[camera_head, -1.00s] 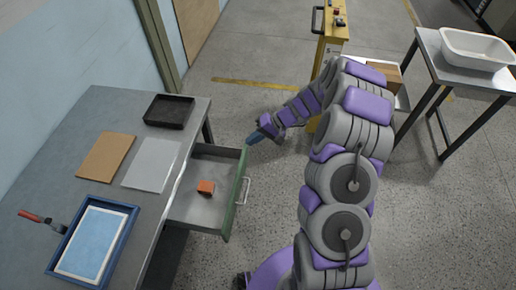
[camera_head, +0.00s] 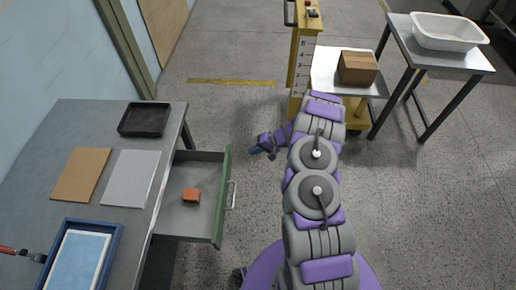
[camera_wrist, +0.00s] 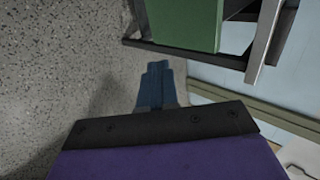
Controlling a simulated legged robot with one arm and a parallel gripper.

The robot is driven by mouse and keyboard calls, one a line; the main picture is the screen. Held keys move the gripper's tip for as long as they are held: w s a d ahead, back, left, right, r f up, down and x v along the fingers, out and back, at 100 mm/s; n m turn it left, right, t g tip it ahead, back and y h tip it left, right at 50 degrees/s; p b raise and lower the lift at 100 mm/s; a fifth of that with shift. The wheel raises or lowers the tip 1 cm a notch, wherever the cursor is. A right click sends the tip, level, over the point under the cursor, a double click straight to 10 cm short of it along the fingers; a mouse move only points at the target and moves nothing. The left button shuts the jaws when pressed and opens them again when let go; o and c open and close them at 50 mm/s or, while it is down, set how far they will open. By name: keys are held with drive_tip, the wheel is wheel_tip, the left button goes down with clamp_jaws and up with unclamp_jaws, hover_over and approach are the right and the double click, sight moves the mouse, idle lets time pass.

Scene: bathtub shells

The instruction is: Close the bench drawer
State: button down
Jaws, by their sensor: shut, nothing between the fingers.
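The bench drawer (camera_head: 205,170) sticks out open from the grey bench (camera_head: 130,215), toward the right in the head view. It has a green front (camera_head: 222,199) with a metal handle (camera_head: 231,194) on its outer face, and an orange block (camera_head: 192,195) lies inside. My gripper (camera_head: 254,150) is to the right of the drawer front's far end, apart from it, with its fingers pointing left. In the wrist view my gripper (camera_wrist: 156,72) is shut and empty, and the green drawer front (camera_wrist: 186,20) is beyond it at the top.
On the bench are a black tray (camera_head: 144,119), a brown board (camera_head: 81,174), a grey sheet (camera_head: 131,178) and a blue-framed tray (camera_head: 113,236). A yellow cart (camera_head: 303,50) bears a cardboard box (camera_head: 357,68). A side table (camera_head: 440,56) holds a white basin (camera_head: 450,31). Floor right of the drawer is clear.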

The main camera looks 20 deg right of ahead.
drive_tip(key=w+a+f+b, duration=0.1)
drive_tip(key=w+a+f, duration=0.1)
drive_tip(key=a, duration=0.5)
drive_tip(key=shift+w+a+f+b, duration=0.15)
drive_tip(key=shift+w+f+b, duration=0.2)
drive_tip(key=shift+f, duration=0.35)
drive_tip(key=shift+w, duration=0.15)
